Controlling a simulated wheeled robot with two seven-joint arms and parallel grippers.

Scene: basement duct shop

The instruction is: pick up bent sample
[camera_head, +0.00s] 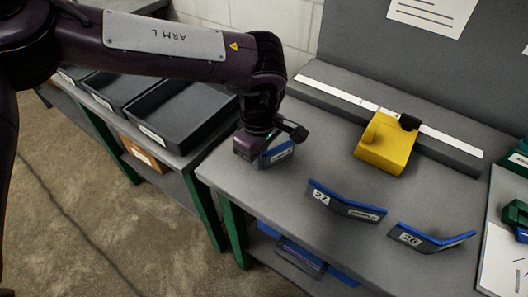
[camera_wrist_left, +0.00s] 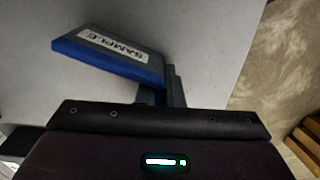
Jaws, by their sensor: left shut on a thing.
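The bent sample, a grey piece with a blue edge and a white label, is at the bench's left end in the head view (camera_head: 277,154). In the left wrist view its label reads "SAMPLE" (camera_wrist_left: 112,45). My left gripper (camera_head: 262,150) is low over the bench, shut on the sample's end. In the left wrist view its fingers (camera_wrist_left: 166,92) meet the right end of the piece; the gripped part is partly hidden. I cannot tell whether the sample touches the bench. My right gripper is in neither view.
Two similar blue-edged bent pieces (camera_head: 345,200) (camera_head: 428,239) with number tags stand on the bench in front. A yellow block (camera_head: 386,143) sits near a long grey bar (camera_head: 450,150) behind. Dark trays (camera_head: 178,112) are left, across a gap. Green items (camera_head: 514,214) are far right.

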